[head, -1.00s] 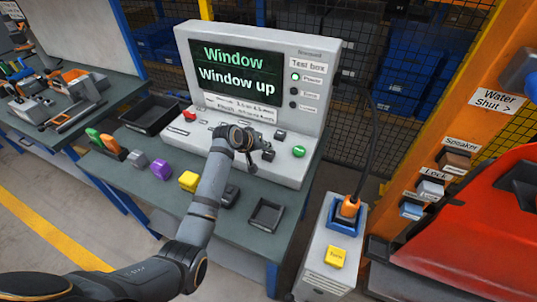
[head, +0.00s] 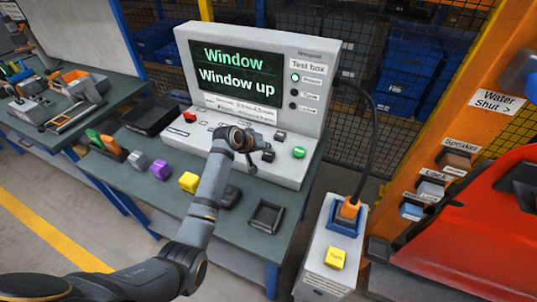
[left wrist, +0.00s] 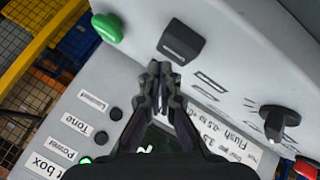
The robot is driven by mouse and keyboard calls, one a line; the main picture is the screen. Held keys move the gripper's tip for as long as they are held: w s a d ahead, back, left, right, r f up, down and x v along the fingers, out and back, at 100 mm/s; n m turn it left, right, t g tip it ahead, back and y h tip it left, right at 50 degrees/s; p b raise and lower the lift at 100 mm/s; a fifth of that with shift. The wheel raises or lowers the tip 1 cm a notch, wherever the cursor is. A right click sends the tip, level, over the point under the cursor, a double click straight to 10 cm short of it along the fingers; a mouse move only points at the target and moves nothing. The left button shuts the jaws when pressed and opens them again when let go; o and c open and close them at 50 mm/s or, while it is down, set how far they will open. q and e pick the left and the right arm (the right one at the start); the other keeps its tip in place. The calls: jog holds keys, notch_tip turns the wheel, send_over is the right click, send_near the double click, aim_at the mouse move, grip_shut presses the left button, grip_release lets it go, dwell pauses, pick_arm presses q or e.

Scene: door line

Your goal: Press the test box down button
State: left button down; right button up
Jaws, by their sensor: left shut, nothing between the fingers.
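The grey test box (head: 322,120) stands on the bench, its screen (head: 237,77) reading "Window" and "Window up". My left gripper (head: 268,154) is over its sloped control panel, shut and empty. In the left wrist view its fingertips (left wrist: 160,72) are just beside a black rocker-like button (left wrist: 181,42); whether they touch it I cannot tell. A green button (head: 299,152) lies right of the gripper, also in the wrist view (left wrist: 107,27). A black knob (left wrist: 278,120) sits on the other side. No legible label marks a down button. My right gripper is not in view.
A red button (head: 189,116) is at the panel's left. Black trays (head: 150,116), a yellow block (head: 189,181) and a purple block (head: 160,169) are on the bench. A grey cabinet with an orange plug (head: 349,209) and cable stands right. A red car body (head: 480,235) is further right.

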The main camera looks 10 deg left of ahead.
pick_arm(q)
jog(key=shift+f, duration=0.35)
